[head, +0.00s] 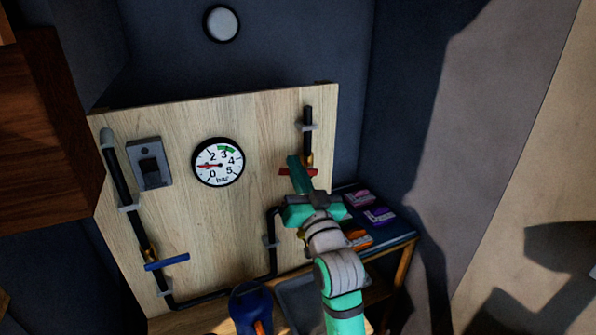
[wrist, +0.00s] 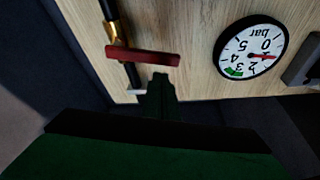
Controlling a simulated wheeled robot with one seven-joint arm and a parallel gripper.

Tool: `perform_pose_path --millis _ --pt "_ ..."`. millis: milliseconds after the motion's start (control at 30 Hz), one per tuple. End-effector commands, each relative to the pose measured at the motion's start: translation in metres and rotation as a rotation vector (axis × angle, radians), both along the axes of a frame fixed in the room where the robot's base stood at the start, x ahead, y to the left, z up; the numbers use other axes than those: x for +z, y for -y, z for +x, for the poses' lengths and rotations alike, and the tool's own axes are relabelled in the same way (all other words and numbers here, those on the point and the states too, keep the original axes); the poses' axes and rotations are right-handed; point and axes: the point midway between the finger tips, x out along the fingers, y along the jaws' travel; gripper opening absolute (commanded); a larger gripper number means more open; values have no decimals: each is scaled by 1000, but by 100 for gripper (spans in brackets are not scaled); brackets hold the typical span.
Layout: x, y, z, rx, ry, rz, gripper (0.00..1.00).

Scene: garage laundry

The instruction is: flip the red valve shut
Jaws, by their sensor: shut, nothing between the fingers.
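The red valve handle (head: 285,171) is at the right side of the wooden board, on a black pipe with a brass fitting. It lies crosswise to the pipe. In the wrist view, which is turned upside down, the red handle (wrist: 145,57) shows whole beside the brass fitting (wrist: 110,31). My gripper (head: 294,160) is shut and empty, its fingers in front of part of the handle in the head view.
A pressure gauge (head: 218,162) sits mid-board, its red needle near 1. A blue valve handle (head: 167,262) is at lower left, and a grey switch box (head: 150,163) at upper left. Small boxes (head: 379,216) lie on a shelf at right. A blue bottle-like object (head: 251,307) stands below.

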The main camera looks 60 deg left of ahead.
Motion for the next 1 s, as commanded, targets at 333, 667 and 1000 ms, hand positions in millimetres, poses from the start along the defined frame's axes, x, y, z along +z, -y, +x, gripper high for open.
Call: perform_pose_path --millis 333,667,1000 --pt "23 15 3 -3 -1 -1 0" --pt "6 63 -9 -6 -2 0 0" --pt "-4 94 -17 -7 -1 -1 0"
